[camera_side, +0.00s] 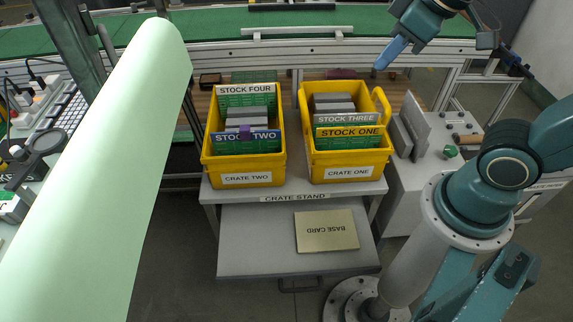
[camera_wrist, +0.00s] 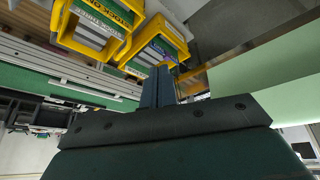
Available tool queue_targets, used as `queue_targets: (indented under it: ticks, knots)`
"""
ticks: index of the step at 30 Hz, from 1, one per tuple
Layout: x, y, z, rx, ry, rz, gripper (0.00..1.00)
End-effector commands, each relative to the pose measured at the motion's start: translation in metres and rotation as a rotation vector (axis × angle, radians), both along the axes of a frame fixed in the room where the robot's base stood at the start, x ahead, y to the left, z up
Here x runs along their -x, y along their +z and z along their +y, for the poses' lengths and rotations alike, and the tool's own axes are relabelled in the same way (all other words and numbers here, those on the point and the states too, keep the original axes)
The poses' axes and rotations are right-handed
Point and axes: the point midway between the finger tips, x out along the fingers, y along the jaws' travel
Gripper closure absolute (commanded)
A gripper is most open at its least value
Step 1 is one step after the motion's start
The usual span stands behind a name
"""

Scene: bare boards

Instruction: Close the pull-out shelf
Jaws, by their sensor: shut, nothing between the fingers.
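The pull-out shelf (camera_side: 255,245) is a grey board under the crate stand (camera_side: 295,197). It sticks out toward the front in the side view, with a dark handle (camera_side: 300,287) at its front edge. A tan base card (camera_side: 327,231) lies flat on it. My gripper (camera_side: 380,66) is high at the upper right, above and behind crate one, far from the shelf. Its blue fingers are shut and empty. They also show in the wrist view (camera_wrist: 158,85), where I cannot make out the shelf.
Two yellow crates, crate two (camera_side: 244,167) and crate one (camera_side: 347,163), stand on the crate stand, holding cards and grey blocks. A green conveyor (camera_side: 225,30) runs behind.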

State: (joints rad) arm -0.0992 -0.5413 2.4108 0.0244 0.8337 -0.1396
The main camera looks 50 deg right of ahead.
Motion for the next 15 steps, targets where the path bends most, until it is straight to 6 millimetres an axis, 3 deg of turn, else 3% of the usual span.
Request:
queue_targets:
  ticks: [15]
  knots:
    - [-0.07,-0.025,0.044,0.108,0.299,0.071,1.0]
